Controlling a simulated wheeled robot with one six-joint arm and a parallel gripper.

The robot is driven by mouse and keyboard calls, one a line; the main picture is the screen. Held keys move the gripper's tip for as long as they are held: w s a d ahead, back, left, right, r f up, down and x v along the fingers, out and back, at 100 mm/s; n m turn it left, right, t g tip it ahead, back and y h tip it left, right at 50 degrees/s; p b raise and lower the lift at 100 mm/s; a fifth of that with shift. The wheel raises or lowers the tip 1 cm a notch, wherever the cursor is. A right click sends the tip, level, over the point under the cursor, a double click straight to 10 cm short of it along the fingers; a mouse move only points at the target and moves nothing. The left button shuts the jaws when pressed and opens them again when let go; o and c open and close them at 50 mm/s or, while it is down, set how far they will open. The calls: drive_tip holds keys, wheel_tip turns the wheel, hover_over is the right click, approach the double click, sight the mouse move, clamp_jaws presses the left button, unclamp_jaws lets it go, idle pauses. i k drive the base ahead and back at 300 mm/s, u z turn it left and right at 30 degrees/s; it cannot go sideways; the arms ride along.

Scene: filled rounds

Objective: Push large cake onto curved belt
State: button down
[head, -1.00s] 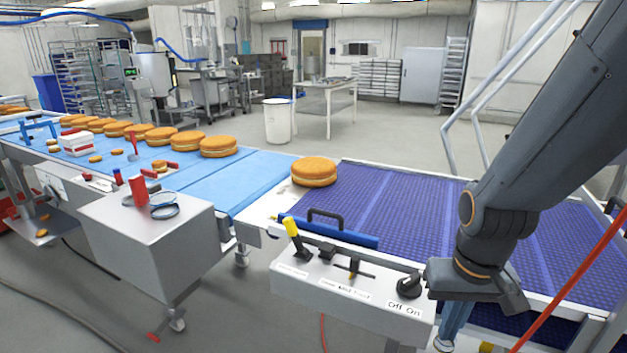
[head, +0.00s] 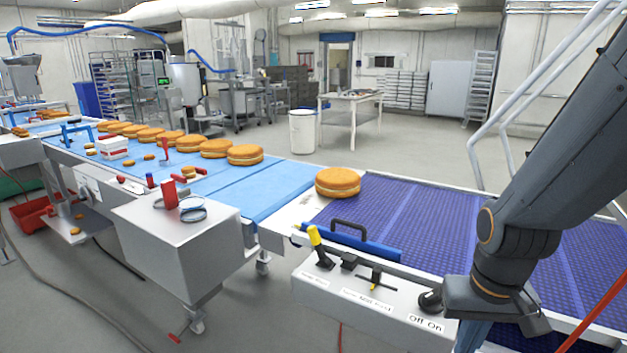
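A large round golden cake with a pale filling line (head: 338,182) sits at the junction between the light blue belt (head: 284,189) and the purple-blue curved belt (head: 420,216). It rests on the pale transition plate, its right side at the edge of the curved belt. My arm comes down from the upper right over the curved belt's near side. My gripper end is at the lower right beside the control box, low in the picture; its fingers are hidden or out of frame, so I cannot see whether it is open. It is well apart from the cake.
Several more cakes (head: 245,154) line the blue belt to the left. A blue bar with a black handle (head: 350,238) lies along the curved belt's near edge. A control box (head: 365,300) with a yellow-topped lever stands in front. White railings rise at the right.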

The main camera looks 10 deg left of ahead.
sight(332, 182)
drive_tip(key=u, duration=0.5)
drive_tip(key=k, duration=0.6)
drive_tip(key=u, duration=1.2)
drive_tip(key=i, duration=1.85)
drive_tip(key=z, duration=0.3)
